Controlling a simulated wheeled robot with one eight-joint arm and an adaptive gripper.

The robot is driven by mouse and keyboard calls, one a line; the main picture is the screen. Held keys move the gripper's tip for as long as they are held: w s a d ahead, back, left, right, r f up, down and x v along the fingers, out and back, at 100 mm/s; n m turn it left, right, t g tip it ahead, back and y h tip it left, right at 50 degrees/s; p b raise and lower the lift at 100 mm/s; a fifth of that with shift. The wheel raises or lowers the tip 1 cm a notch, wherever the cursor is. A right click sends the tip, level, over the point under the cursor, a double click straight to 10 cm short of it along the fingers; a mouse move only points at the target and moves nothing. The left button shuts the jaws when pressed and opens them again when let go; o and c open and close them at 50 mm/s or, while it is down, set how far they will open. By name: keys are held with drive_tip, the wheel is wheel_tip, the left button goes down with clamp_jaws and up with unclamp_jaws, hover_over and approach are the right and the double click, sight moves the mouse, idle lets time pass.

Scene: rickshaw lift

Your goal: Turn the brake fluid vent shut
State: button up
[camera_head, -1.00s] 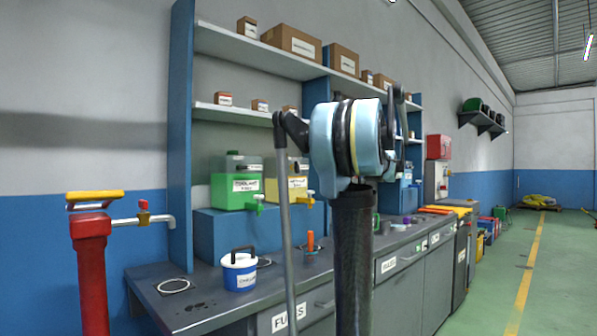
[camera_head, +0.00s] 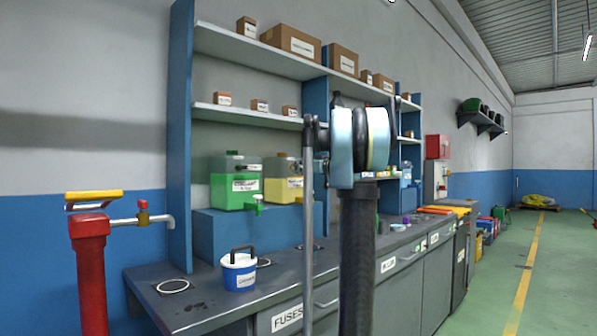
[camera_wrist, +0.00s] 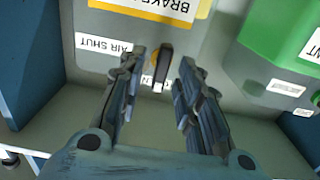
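The vent lever (camera_wrist: 165,58), small and dark, stands out from a pale surface between labels, one reading "AIR SHUT" (camera_wrist: 101,45). My gripper (camera_wrist: 162,66) is open, with one finger on each side of the lever. The head view does not show my gripper clearly.
A green container (camera_head: 236,183) is close on the right in the wrist view (camera_wrist: 285,35). Blue shelf uprights (camera_head: 180,140) and a shelf (camera_head: 250,115) frame the space. A white-and-blue bucket (camera_head: 239,272) sits on the bench (camera_head: 215,306). A red post with a tap (camera_head: 90,265) stands left.

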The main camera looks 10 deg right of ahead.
drive_tip(key=shift+w+a, duration=0.4)
drive_tip(key=shift+w, duration=0.15)
drive_tip(key=shift+c, duration=0.6)
clamp_jaws()
drive_tip(key=shift+m, duration=0.3)
drive_tip(key=shift+w+d+f+m, duration=0.1)
drive_tip(key=shift+d+m, duration=0.05)
drive_tip(key=shift+m, duration=4.15)
drive_tip(key=shift+w+d+f+m, duration=0.1)
drive_tip(key=shift+d+m, duration=0.05)
drive_tip(key=shift+m, duration=4.15)
